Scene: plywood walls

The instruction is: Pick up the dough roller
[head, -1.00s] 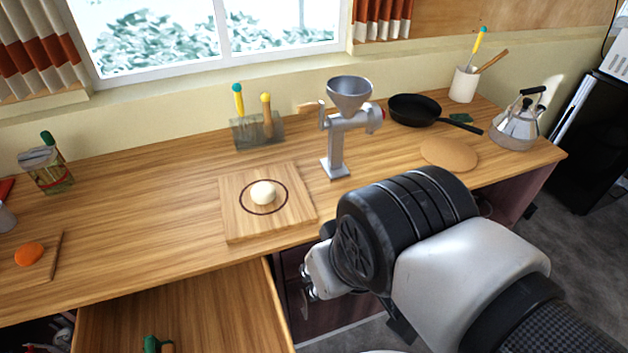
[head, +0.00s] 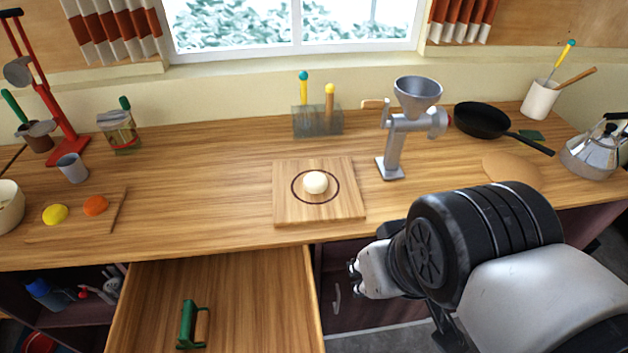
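A green handled tool (head: 187,326) lies in the open drawer (head: 250,300) below the counter. It has a green grip and a thin side frame, and looks like the dough roller, though I cannot be sure. A ball of pale dough (head: 316,182) sits inside a dark ring on a wooden board (head: 345,207) above the drawer. My arm comes in from the lower right. The end of it, by my gripper (head: 366,272), is right of the drawer and apart from the green tool. The fingers are not clearly seen.
A grey metal grinder (head: 394,150) stands right of the board, with a black pan (head: 482,120) and a kettle (head: 597,150) further right. A tool block (head: 318,121) stands behind the board. A red press (head: 50,100) stands at the left.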

